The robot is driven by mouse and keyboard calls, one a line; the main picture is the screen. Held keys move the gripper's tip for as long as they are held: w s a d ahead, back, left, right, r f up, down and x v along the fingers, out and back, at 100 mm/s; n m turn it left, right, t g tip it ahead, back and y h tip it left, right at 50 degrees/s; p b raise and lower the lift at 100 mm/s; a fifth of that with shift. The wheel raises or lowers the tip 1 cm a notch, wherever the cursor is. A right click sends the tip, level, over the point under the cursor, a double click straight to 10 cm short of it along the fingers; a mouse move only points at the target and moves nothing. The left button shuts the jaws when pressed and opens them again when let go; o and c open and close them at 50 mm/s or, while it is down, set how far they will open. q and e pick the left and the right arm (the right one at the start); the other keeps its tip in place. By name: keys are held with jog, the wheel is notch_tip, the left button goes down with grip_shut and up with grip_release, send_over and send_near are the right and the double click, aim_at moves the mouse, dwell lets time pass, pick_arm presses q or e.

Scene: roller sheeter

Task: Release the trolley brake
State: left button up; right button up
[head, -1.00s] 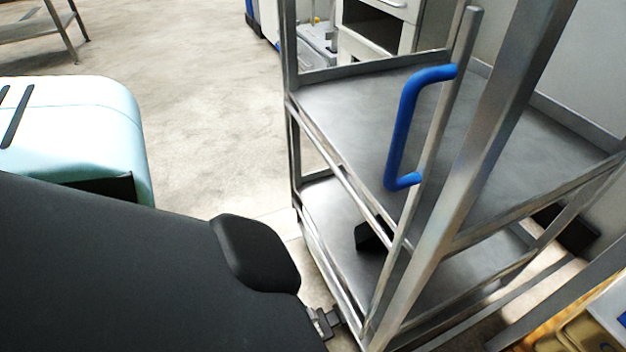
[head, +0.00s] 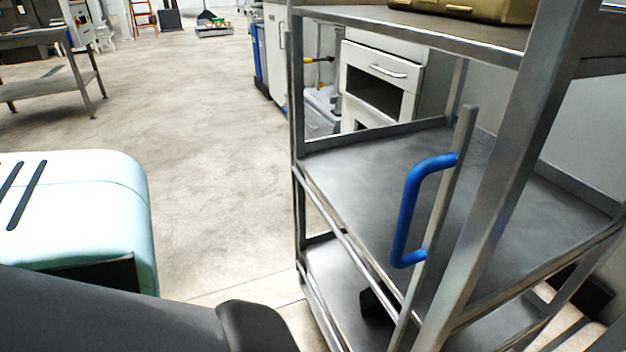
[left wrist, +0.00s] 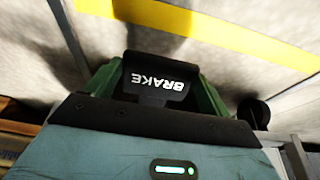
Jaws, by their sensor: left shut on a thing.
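A black brake pedal (left wrist: 155,70) marked "BRAKE" shows in the left wrist view, between the green fingers of my left gripper (left wrist: 156,86). The left gripper is shut on the pedal. The steel trolley (head: 455,225) stands at the right of the head view, with shelves, upright posts and a blue handle (head: 408,215). My left arm comes in at the bottom left of the head view, and its gripper is below the frame there. My right gripper is in neither view.
A gold-coloured container (head: 470,8) sits on the trolley's top shelf. White drawers (head: 380,70) stand behind the trolley, and a metal table (head: 50,65) is at the far left. Open concrete floor lies left of the trolley. A yellow floor stripe (left wrist: 230,35) crosses the left wrist view.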

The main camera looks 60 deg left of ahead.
pick_arm(q)
jog(key=r+g+p, duration=0.2)
jog(key=shift+w+r+p, duration=0.2)
jog(key=shift+w+p, duration=0.1)
jog(key=shift+w, duration=0.05)
jog(key=shift+w+r+g+p, duration=0.2)
jog(key=shift+r+g+p, duration=0.25)
jog(key=shift+g, duration=0.45)
jog(key=shift+r+g, duration=0.25)
jog(key=shift+g, duration=0.35)
jog(key=o, duration=1.3)
